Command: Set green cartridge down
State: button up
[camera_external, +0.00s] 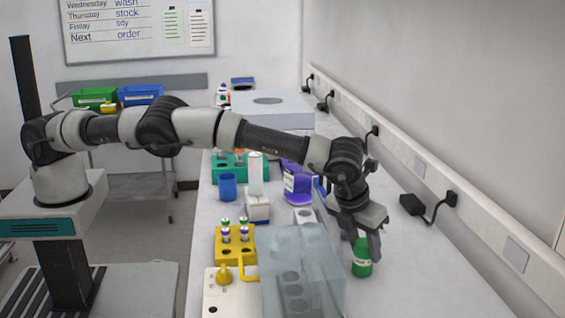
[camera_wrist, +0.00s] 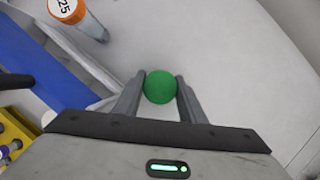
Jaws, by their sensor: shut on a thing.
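The green cartridge (camera_external: 362,262) is a small green cylinder with a pale label, upright at the right side of the bench. My gripper (camera_external: 361,243) is above it with the fingers pointing down, shut on its upper part. In the wrist view the round green top of the cartridge (camera_wrist: 160,87) sits between the two fingertips of my gripper (camera_wrist: 161,90). The cartridge's base is at or very near the bench top; I cannot tell whether it touches.
A clear bluish box (camera_external: 300,275) stands just left of the cartridge. A yellow rack (camera_external: 236,248) with vials is further left. An orange-capped container (camera_wrist: 67,10) shows in the wrist view. Bench to the right of the cartridge is clear up to the wall with sockets and plugs (camera_external: 412,205).

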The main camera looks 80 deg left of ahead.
jog(key=shift+f, duration=0.1)
jog(key=o, duration=1.2)
jog(key=v, duration=1.2)
jog(key=shift+a, duration=0.1)
